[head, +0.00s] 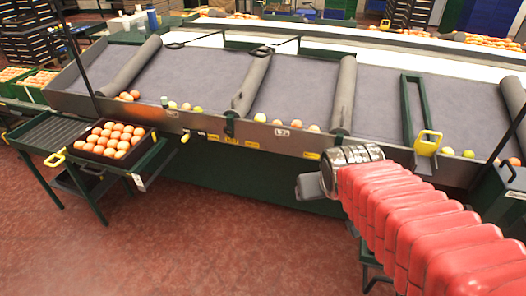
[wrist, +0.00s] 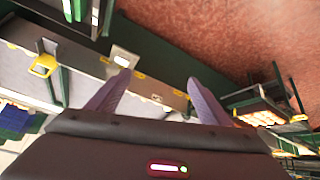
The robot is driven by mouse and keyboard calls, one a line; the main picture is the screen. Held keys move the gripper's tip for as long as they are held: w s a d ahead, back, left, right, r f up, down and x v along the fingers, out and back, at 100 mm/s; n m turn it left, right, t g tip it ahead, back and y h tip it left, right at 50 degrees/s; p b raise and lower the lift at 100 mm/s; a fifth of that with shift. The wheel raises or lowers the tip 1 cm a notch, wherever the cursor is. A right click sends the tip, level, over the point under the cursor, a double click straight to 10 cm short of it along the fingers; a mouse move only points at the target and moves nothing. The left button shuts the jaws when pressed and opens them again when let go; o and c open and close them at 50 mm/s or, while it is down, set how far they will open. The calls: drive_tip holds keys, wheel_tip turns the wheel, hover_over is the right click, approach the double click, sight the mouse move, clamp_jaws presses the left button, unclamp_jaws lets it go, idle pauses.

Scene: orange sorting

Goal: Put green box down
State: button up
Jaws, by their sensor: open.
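My gripper (head: 311,186) is at the end of my red-sleeved arm, in front of the sorting table. In the wrist view its two purple-grey fingers (wrist: 158,77) are spread apart, with nothing held between them. Green crates of oranges (head: 38,81) stand at the far left in the head view, well away from my gripper. A dark crate full of oranges (head: 87,151) rests on a green stand at the left. I see no green box at my gripper.
The long grey sorting table (head: 200,85) carries rollers and a few oranges along its front edge. A green roller stand (head: 45,133) is at the left. A yellow-handled part (head: 427,143) stands at the table's right. The red floor (head: 220,240) in front is clear.

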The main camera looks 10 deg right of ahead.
drive_tip(key=s+a+r+n+g+y, duration=0.1)
drive_tip(key=s+a+r+y, duration=0.1)
drive_tip(key=s+a, duration=0.6)
drive_tip(key=shift+s+a+r, duration=0.25)
drive_tip(key=shift+s+a, duration=0.1)
drive_tip(key=shift+a, duration=0.4)
drive_tip(key=shift+c, duration=0.2)
